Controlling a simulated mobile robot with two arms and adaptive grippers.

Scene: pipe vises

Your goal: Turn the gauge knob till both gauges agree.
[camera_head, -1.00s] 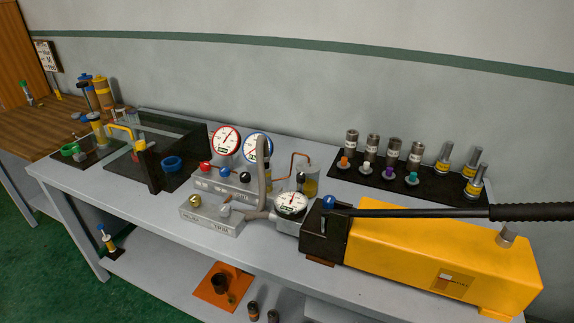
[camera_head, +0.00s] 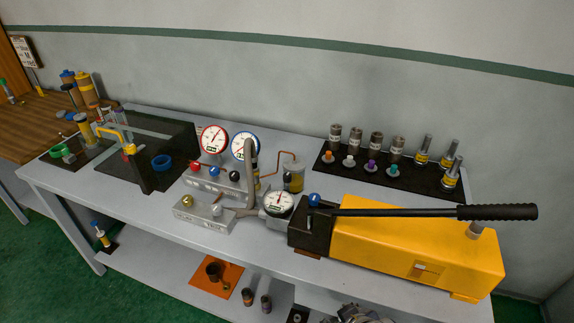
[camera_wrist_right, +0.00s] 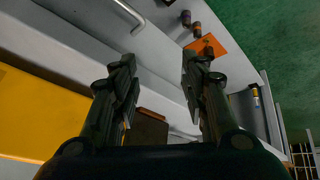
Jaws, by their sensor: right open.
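In the head view a red-rimmed gauge (camera_head: 214,140) and a blue-rimmed gauge (camera_head: 245,147) stand side by side on a grey manifold. Red (camera_head: 195,166), blue (camera_head: 214,171) and black (camera_head: 234,176) knobs sit along its front. A third white-faced gauge (camera_head: 279,203) is by the yellow pump (camera_head: 415,240), with a blue knob (camera_head: 314,199) beside it. The needle readings are too small to compare. My right gripper (camera_wrist_right: 158,68) is open and empty in the right wrist view, away from the gauges. My left gripper is not in view.
A long black-gripped pump lever (camera_head: 496,212) extends right over the pump. A lower block with a brass knob (camera_head: 187,201) lies in front of the manifold. Fittings stand on a black mat (camera_head: 436,186) behind. An orange mat (camera_head: 228,283) lies on the lower shelf.

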